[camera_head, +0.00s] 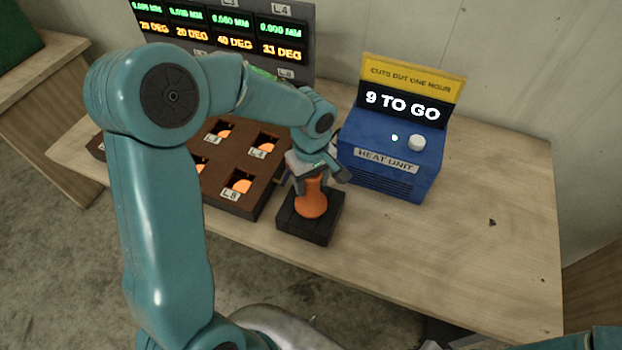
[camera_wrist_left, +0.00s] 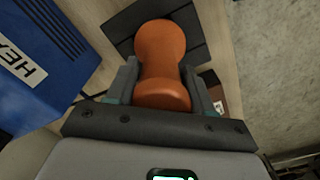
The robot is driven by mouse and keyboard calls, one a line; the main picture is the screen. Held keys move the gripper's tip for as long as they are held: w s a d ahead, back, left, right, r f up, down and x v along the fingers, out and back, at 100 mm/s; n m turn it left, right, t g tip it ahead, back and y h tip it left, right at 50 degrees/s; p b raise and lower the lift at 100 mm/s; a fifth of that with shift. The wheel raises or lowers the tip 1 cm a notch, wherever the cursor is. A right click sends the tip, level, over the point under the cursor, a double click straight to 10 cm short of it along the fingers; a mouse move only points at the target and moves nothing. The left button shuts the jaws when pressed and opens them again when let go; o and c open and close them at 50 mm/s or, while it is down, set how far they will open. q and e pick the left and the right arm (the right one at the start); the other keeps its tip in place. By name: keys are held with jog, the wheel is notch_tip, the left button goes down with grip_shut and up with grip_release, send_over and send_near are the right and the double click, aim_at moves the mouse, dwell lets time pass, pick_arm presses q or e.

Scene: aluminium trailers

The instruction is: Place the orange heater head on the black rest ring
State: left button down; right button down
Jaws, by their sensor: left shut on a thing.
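The orange heater head (camera_head: 311,203) is upright between the fingers of my left gripper (camera_head: 315,180). The gripper points down and is shut on it, with one finger on each side, as the left wrist view (camera_wrist_left: 161,90) also shows. The head's wide lower end is at the black rest (camera_head: 291,216), a dark square block near the table's front edge. I cannot tell whether it touches the rest or hangs just above it. In the left wrist view the black rest (camera_wrist_left: 197,38) lies behind the head's far end. My right gripper is not in view.
A blue heat unit (camera_head: 385,165) with a "9 TO GO" display stands close behind and right of the rest. A brown block with labelled square openings (camera_head: 215,175) lies to the left. A readout panel (camera_head: 240,42) stands behind. The table's right part is clear.

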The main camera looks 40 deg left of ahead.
pick_arm(q)
jog(key=shift+c, duration=2.2)
grip_release()
notch_tip(320, 180, up, 12)
jog(key=shift+f, duration=0.15)
jog(key=shift+r, duration=0.3)
jog(key=shift+s, duration=0.1)
